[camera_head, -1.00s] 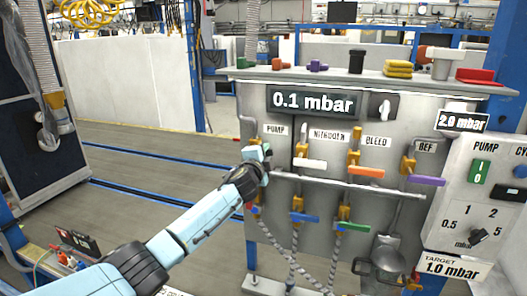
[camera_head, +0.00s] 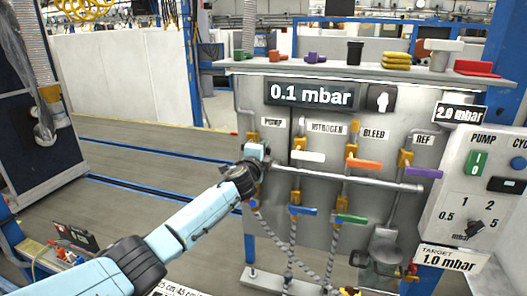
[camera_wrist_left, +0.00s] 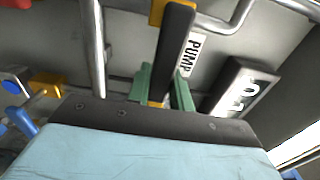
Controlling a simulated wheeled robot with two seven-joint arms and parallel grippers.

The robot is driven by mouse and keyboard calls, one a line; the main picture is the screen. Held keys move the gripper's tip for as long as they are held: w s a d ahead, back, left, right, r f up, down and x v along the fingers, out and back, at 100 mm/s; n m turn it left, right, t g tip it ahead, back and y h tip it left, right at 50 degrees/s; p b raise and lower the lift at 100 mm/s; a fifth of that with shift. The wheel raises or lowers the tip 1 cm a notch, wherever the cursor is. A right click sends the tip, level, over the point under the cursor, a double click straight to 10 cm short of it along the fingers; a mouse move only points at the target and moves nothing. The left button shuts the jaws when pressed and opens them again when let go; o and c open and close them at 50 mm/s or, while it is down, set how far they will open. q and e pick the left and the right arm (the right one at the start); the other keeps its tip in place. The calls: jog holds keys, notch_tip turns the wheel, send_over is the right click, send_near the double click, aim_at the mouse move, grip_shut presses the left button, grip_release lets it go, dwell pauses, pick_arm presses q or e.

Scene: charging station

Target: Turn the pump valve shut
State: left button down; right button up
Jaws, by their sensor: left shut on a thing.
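The pump valve's dark handle (camera_wrist_left: 175,45) shows in the left wrist view, standing out from its yellow body (camera_wrist_left: 157,12) beside the PUMP label (camera_wrist_left: 193,55). The green fingers of my left gripper (camera_wrist_left: 162,88) are shut on the handle, one on each side. In the head view my left gripper (camera_head: 257,153) is at the left of the valve panel, just below the PUMP label (camera_head: 272,122). It hides most of the pump valve there, so the handle's angle is hard to tell. The panel display (camera_head: 311,95) reads 0.1 mbar. My right gripper is not in view.
To the right are the white nitrogen handle (camera_head: 308,156), orange bleed handle (camera_head: 364,163) and purple REF handle (camera_head: 424,172). A horizontal rail (camera_head: 350,180) runs just below them. Blue (camera_head: 302,211) and green (camera_head: 351,218) handles sit lower. The floor at left is open.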

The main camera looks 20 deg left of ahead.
pick_arm(q)
jog(key=c, duration=1.2)
grip_release()
jog(key=shift+c, duration=0.2)
jog(key=s+d, duration=0.1)
jog(key=s, duration=1.2)
jog(key=shift+s, duration=0.15)
